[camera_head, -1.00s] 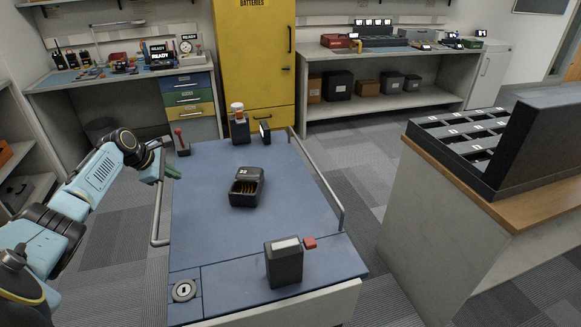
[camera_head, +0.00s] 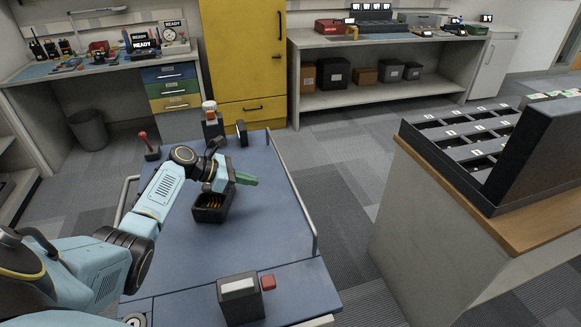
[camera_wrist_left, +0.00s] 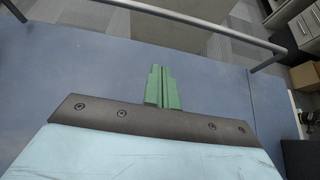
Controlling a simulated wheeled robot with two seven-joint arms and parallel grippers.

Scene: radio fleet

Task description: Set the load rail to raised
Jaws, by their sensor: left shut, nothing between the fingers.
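The blue-topped cart (camera_head: 255,228) has a grey metal rail (camera_head: 297,195) along its right side, standing above the top. A second grey rail (camera_head: 124,197) at the left side is mostly hidden behind my left arm. I cannot tell which one is the load rail. A rail (camera_wrist_left: 200,15) also crosses the top of the left wrist view, apart from the fingers. My left gripper (camera_head: 246,179) is over the cart's middle, with its green fingers shut and empty. The fingers (camera_wrist_left: 161,88) point toward that rail in the wrist view. My right gripper is not in view.
An open black box (camera_head: 213,210) sits just below my left gripper. A red-knobbed lever (camera_head: 147,143) and a jar-topped dark holder (camera_head: 212,122) stand at the cart's far end. A dark box (camera_head: 240,299) with a red block stands near the front. A counter (camera_head: 430,215) is to the right.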

